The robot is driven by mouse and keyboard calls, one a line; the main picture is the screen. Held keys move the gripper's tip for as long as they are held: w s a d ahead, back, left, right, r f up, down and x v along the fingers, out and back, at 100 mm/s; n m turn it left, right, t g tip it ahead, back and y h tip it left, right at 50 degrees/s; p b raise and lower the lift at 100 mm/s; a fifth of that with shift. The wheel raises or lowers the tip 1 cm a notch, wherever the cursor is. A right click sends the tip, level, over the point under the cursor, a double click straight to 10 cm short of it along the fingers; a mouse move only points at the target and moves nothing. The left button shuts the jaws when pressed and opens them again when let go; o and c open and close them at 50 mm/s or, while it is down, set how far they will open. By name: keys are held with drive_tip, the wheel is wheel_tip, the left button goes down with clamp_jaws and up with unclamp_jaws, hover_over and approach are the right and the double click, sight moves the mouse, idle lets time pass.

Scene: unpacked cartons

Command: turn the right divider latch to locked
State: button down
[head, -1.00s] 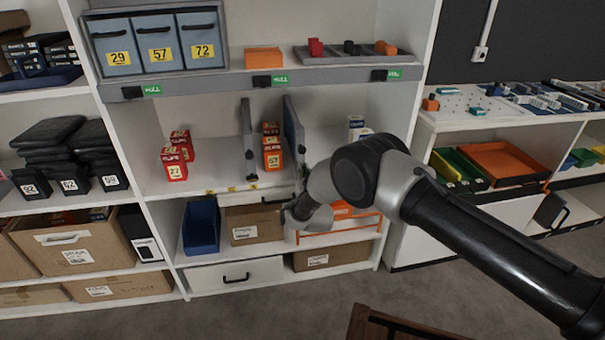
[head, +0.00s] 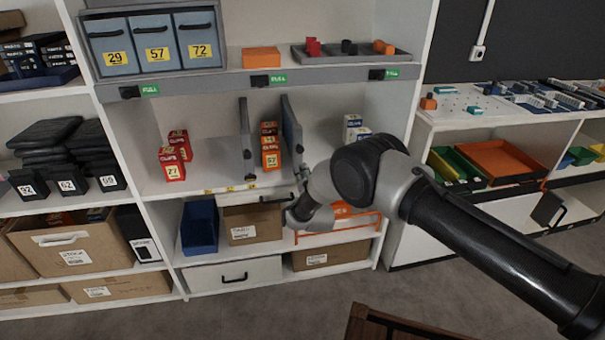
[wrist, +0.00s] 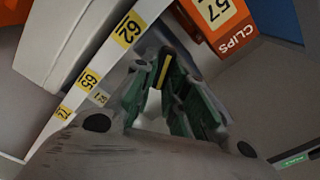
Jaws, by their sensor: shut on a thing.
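The right divider (head: 291,130) is a grey upright panel on the middle shelf, to the right of the orange CLIPS boxes (head: 270,152). My gripper (wrist: 163,72) has green fingers, seen in the wrist view at the front edge of the shelf. It is shut on the right divider latch, which the fingers mostly cover; a small yellow strip shows between them. The latch's exact angle cannot be told. In the head view my wrist hides most of the gripper and the latch. The left divider (head: 245,135) stands further left with its own dark latch.
Red boxes (head: 173,160) stand at the left of the shelf, white-blue boxes (head: 353,130) at the right. Yellow number labels (wrist: 129,30) line the shelf edge. Below are a blue bin (head: 199,226) and a carton (head: 251,225). An orange CLIPS box (wrist: 218,24) is close beside the fingers.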

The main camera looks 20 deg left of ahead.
drive_tip(key=m, duration=0.5)
drive_tip(key=shift+f+m, duration=0.25)
drive_tip(key=shift+m, duration=0.15)
idle(0.4)
drive_tip(key=c, duration=1.4)
unclamp_jaws()
drive_tip(key=shift+c, duration=0.2)
drive_tip(key=v, duration=1.2)
